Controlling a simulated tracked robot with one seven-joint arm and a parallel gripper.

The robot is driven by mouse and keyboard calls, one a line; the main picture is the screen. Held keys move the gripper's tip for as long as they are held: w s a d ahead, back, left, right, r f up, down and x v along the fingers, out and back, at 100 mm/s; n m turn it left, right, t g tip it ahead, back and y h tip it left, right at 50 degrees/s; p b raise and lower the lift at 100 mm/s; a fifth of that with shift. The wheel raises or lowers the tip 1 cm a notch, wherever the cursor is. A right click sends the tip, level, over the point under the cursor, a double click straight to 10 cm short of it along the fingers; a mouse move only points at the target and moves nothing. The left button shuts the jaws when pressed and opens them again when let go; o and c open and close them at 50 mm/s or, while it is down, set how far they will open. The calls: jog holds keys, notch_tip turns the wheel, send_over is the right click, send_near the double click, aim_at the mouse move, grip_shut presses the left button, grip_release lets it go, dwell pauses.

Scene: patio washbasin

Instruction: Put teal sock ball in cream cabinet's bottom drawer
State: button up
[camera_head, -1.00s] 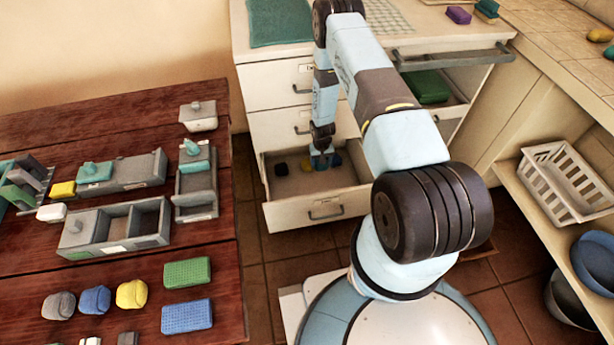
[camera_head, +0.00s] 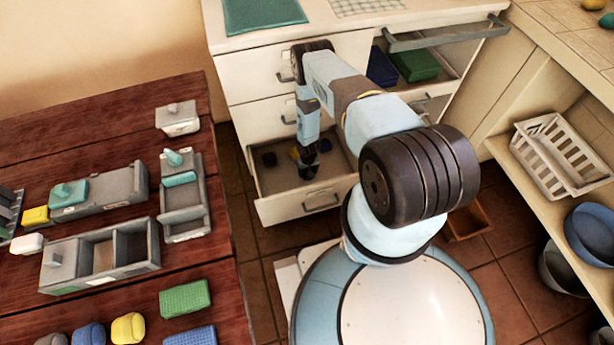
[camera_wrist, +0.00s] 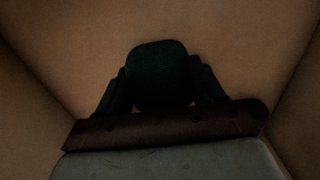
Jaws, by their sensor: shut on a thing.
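The cream cabinet (camera_head: 240,80) stands at the back with its bottom drawer (camera_head: 262,208) pulled open. My gripper (camera_head: 308,172) points down into or just over this drawer, near its front panel. In the wrist view my gripper (camera_wrist: 160,98) is shut on a dark teal ball (camera_wrist: 160,68), the teal sock ball, held between both fingers. The ball is hidden in the head view.
The upper right drawer (camera_head: 450,38) is also open and holds a blue and a green block (camera_head: 415,65). A wooden table (camera_head: 225,275) with grey containers is at left. A shelf with a white basket (camera_head: 558,155) is at right.

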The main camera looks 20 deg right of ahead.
jog(key=shift+f, duration=2.5)
jog(key=o, duration=1)
notch_tip(320, 180, up, 12)
